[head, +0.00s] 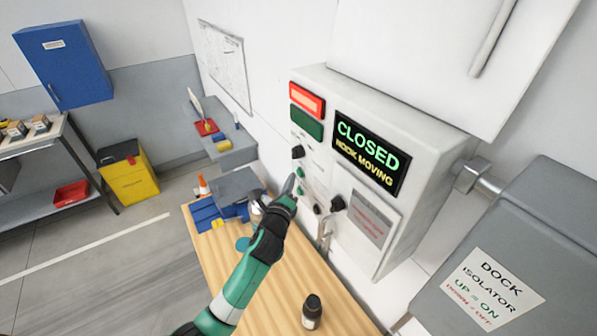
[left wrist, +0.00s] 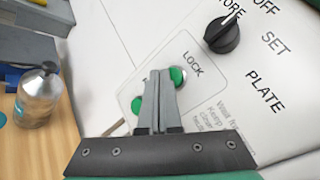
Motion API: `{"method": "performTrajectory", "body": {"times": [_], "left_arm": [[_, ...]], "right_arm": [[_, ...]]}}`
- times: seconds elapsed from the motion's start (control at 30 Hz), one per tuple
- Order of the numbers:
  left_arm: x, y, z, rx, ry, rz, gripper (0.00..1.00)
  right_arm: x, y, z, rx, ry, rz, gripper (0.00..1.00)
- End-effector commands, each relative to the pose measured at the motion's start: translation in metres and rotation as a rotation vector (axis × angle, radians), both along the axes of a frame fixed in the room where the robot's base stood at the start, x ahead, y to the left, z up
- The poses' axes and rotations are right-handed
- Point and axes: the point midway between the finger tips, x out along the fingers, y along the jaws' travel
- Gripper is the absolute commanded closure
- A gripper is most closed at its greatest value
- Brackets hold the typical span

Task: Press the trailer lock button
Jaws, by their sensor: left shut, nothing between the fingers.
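The control panel (head: 350,215) stands against the wall, and its screen (head: 368,157) reads CLOSED and, below, what looks like HOOK MOVING. In the left wrist view a round green button (left wrist: 178,75) sits beside the word LOCK. A second green button (left wrist: 136,105) lies to its lower left, partly hidden by the fingers. My left gripper (head: 291,184) is shut and empty at the panel, and it also shows in the left wrist view (left wrist: 163,76). Its tips overlap the edge of the LOCK button; whether they touch it I cannot tell. My right gripper is out of view.
A black knob (left wrist: 222,36) sits above the LOCK button. A wooden bench (head: 255,290) below the panel holds a dark bottle (head: 312,312) and a metal-topped jar (left wrist: 40,95). A grey isolator box (head: 500,270) stands at the right.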

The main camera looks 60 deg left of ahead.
Motion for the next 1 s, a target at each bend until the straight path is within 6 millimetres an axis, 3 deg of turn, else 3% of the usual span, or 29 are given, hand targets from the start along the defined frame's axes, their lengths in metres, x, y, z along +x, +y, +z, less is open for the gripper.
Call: {"method": "performTrajectory", "body": {"times": [0.47, 1.0], "left_arm": [[-0.009, 0.000, 0.001, 0.000, 0.001, 0.002, 1.00], [-0.055, 0.000, 0.001, 0.000, 0.002, 0.001, 1.00]], "right_arm": [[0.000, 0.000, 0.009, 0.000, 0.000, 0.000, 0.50], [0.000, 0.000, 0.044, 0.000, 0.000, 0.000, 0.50]]}}
